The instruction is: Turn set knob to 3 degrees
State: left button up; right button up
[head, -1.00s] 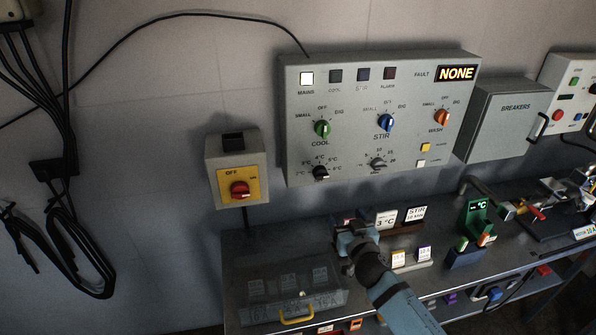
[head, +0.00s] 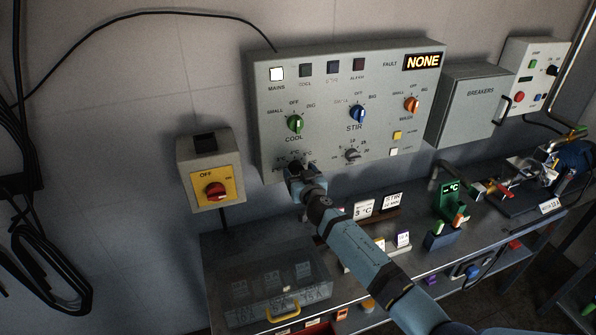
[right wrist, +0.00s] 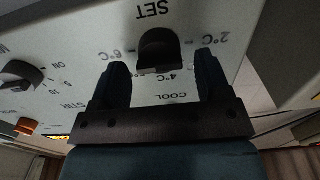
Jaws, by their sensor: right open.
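The set knob (right wrist: 158,50) is a dark knob on the grey control panel (head: 385,75). In the right wrist view it appears upside down, below the word SET, with marks of 2, 4 and 6 °C around it. My right gripper (right wrist: 161,75) is open, with one finger on each side of the knob; I cannot tell whether they touch it. Which mark the knob points at is not clear. In the head view my right gripper (head: 302,168) is at the panel's lower left and largely hides the knob. My left gripper is not in view.
A green COOL knob (head: 295,123) sits just above, and a grey knob (head: 352,155) is to the right. A red-and-yellow switch box (head: 213,188) is left of the panel. A 3 °C card (head: 363,209) and a clear lidded box (head: 270,282) are on the bench below.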

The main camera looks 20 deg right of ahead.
jog(key=shift+w, duration=0.7)
jog(key=c, duration=0.9)
